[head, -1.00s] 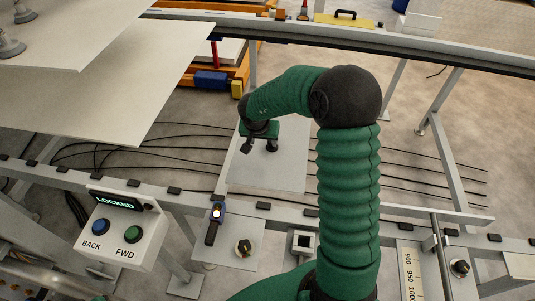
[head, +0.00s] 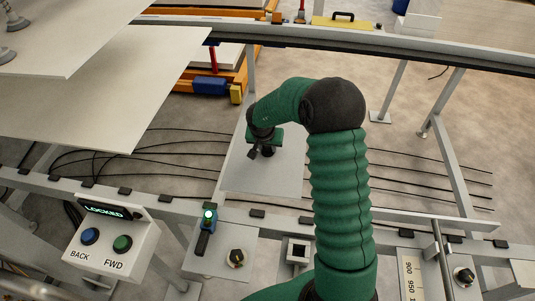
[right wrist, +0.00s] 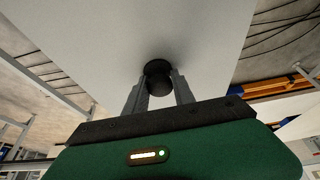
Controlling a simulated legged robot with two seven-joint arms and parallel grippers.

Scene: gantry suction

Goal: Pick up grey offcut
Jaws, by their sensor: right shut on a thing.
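The grey offcut (head: 262,178) is a flat pale-grey sheet beyond the near rail in the head view. In the right wrist view the offcut (right wrist: 110,35) fills the upper middle. A short round black knob (right wrist: 157,72) stands against its face. My right gripper (head: 262,148) is over the sheet, its fingers pointing at its face. In the right wrist view my right gripper (right wrist: 158,88) has its two grey fingers shut on the knob, one on each side. In the head view my right gripper partly hides the knob. My left gripper is not in view.
A control box (head: 112,240) reading LOCKED, with BACK and FWD buttons, stands at the lower left. Large pale sheets (head: 110,90) overhang the left. Black cables (head: 410,165) lie on the floor.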

